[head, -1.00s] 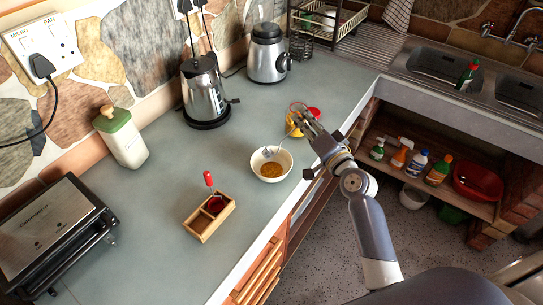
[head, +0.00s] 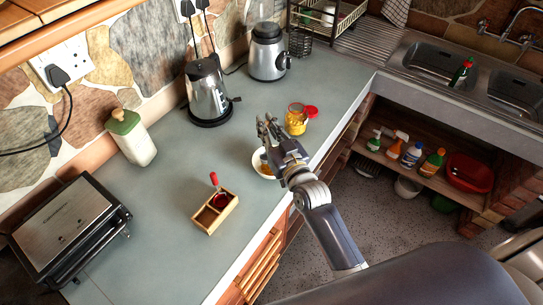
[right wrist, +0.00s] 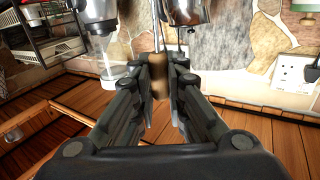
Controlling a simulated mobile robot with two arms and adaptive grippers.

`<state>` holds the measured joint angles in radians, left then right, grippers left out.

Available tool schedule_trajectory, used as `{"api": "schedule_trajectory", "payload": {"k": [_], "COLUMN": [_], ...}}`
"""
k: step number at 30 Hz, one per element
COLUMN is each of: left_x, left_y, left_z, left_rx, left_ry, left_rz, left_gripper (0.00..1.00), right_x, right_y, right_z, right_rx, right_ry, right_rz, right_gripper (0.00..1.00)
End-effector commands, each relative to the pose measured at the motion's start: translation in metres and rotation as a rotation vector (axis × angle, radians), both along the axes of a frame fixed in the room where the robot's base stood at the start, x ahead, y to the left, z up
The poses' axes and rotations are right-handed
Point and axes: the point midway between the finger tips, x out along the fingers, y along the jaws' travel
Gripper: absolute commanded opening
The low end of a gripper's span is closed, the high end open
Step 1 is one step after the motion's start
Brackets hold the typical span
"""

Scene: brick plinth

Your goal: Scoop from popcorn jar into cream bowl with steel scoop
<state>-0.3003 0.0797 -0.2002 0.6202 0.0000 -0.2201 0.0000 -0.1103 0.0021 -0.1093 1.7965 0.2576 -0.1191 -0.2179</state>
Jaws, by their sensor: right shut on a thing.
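My right gripper (head: 268,130) is above the cream bowl (head: 256,164) on the counter and hides much of it. In the right wrist view, its fingers (right wrist: 162,72) are shut on the brown handle of the steel scoop (right wrist: 160,84); a thin metal shaft runs on from the handle. The scoop's head cannot be made out in the head view. Golden-brown contents show in the visible part of the bowl. The popcorn jar (head: 295,125), yellow inside, stands just behind and right of the bowl, with a red lid (head: 311,112) beside it. My left gripper is not in view.
A divided wooden box (head: 222,216) with a red-handled tool stands front left of the bowl. The counter's front edge is close right of the bowl.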

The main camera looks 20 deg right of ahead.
Motion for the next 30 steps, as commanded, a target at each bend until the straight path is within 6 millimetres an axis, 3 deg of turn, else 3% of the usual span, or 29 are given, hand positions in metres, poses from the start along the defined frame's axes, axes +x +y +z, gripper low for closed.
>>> {"api": "schedule_trajectory", "payload": {"k": [10, 14, 20, 24, 30], "left_x": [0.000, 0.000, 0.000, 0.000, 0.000], "left_y": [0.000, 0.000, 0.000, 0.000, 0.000], "left_z": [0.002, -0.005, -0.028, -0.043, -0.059], "left_rx": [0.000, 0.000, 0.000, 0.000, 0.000], "left_ry": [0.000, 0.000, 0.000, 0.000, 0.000], "left_rz": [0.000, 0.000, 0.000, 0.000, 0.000], "left_gripper": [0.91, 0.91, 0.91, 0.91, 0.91], "right_x": [0.000, 0.014, 0.063, 0.100, 0.132], "right_y": [0.006, -0.001, -0.037, -0.074, -0.123], "right_z": [0.000, 0.002, 0.020, 0.047, 0.088], "right_rx": [-0.050, -0.053, -0.062, -0.065, -0.058], "right_ry": [-0.009, -0.014, -0.021, -0.018, -0.012], "right_rz": [0.001, 0.013, 0.041, 0.042, 0.019], "right_gripper": [0.00, 0.00, 0.00, 0.00, 0.00]}}
